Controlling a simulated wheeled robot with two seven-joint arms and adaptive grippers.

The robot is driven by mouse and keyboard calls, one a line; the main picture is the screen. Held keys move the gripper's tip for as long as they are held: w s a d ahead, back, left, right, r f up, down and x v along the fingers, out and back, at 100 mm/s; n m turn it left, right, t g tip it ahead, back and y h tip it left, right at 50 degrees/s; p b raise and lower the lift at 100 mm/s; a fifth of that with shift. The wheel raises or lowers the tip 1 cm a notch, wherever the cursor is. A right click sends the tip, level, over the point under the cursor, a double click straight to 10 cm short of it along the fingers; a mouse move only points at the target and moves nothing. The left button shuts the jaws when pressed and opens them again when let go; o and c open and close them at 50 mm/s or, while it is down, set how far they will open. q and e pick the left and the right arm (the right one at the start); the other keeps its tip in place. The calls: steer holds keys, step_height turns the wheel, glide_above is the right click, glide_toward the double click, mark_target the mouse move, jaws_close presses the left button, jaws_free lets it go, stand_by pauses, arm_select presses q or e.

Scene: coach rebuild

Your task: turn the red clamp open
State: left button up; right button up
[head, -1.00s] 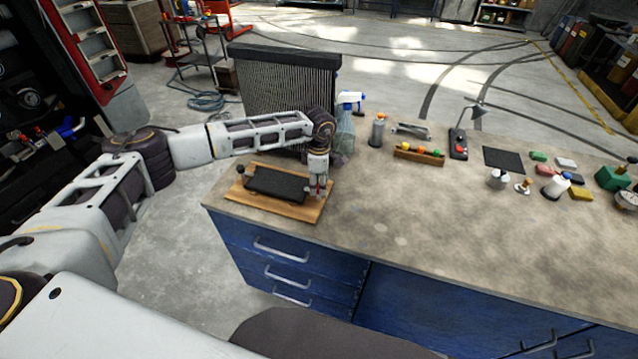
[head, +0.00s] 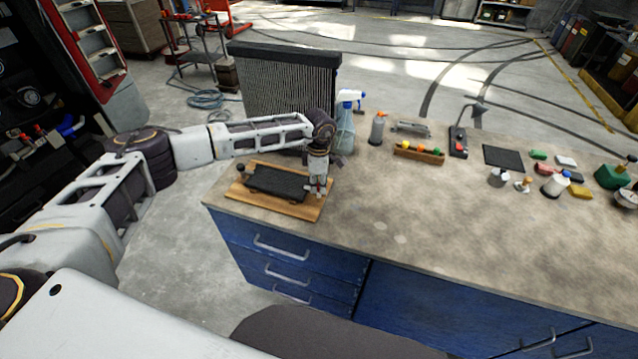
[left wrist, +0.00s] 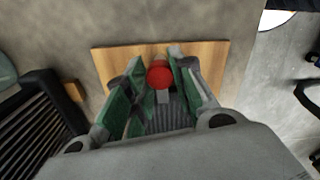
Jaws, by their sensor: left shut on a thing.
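The red clamp (left wrist: 160,76) shows in the left wrist view as a round red head between my left gripper's green-padded fingers. A small red part of the clamp shows in the head view (head: 318,188), at the right end of a wooden board (head: 245,199). My left gripper (head: 317,192) points down over that end and is shut on the clamp; it also shows in the left wrist view (left wrist: 160,85). A ribbed black piece (head: 277,184) lies on the board. The clamp's lower part is hidden by the fingers. My right gripper is not in view.
A tall finned radiator (head: 285,85) stands behind the board. A spray bottle (head: 345,130) stands close behind my left gripper. A wooden rack with coloured pieces (head: 419,154) and several small items stand farther right. The bench top (head: 400,220) right of the board is clear.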

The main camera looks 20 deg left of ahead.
arm_select(q)
steer(key=shift+n, duration=0.3)
steer(key=shift+b, duration=0.3)
steer(key=shift+n+b, duration=0.7)
steer(key=shift+n, duration=0.5)
steer(key=n+b, duration=0.2)
steer(key=n, duration=0.3)
steer(key=shift+b, duration=0.35)
steer(key=n+b, duration=0.1)
steer(key=n, duration=0.4)
steer(key=shift+b, duration=0.35)
steer(key=shift+w+r+n+b, duration=0.1)
steer(key=shift+n+b, duration=0.4)
steer(key=shift+n, duration=1.3)
